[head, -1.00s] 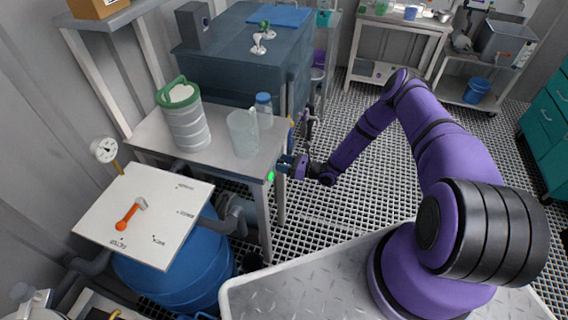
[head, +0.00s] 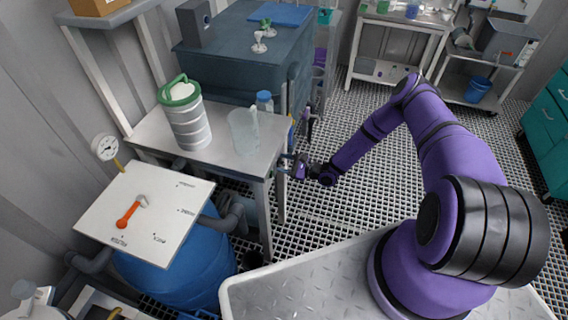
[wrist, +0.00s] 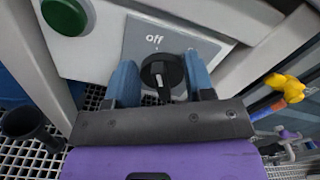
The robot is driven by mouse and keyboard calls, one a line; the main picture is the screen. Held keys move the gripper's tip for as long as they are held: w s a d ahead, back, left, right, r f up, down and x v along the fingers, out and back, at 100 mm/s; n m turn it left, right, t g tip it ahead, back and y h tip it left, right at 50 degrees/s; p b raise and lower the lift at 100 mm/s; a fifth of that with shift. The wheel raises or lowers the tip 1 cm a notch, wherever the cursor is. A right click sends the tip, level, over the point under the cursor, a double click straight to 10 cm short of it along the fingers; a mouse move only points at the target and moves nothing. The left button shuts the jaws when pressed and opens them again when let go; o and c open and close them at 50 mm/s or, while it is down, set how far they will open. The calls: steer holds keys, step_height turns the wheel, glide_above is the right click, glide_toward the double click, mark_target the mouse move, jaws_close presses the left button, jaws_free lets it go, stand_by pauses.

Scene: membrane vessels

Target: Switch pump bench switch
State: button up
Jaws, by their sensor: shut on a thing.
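The bench switch (wrist: 160,72) is a black rotary knob on a grey plate (wrist: 190,42) marked "off" in the wrist view. My gripper (wrist: 160,80) has one blue finger on each side of the knob and is shut on it. A dark green, unlit dome lamp (wrist: 65,16) sits left of the plate. In the head view my gripper (head: 286,166) is at the right front corner of the white-topped bench (head: 215,157); the knob is hidden there.
On the bench stand a green-lidded canister (head: 188,122), a clear jug (head: 243,132) and a blue-capped bottle (head: 264,101). A blue barrel (head: 178,278) under a white board (head: 165,220) stands in front. Grating floor is open to the right.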

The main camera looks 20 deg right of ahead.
stand_by(0.4)
steer(key=o, duration=0.9)
steer(key=shift+d, duration=0.1)
steer(key=v, duration=1)
steer(key=shift+s+d, duration=0.25)
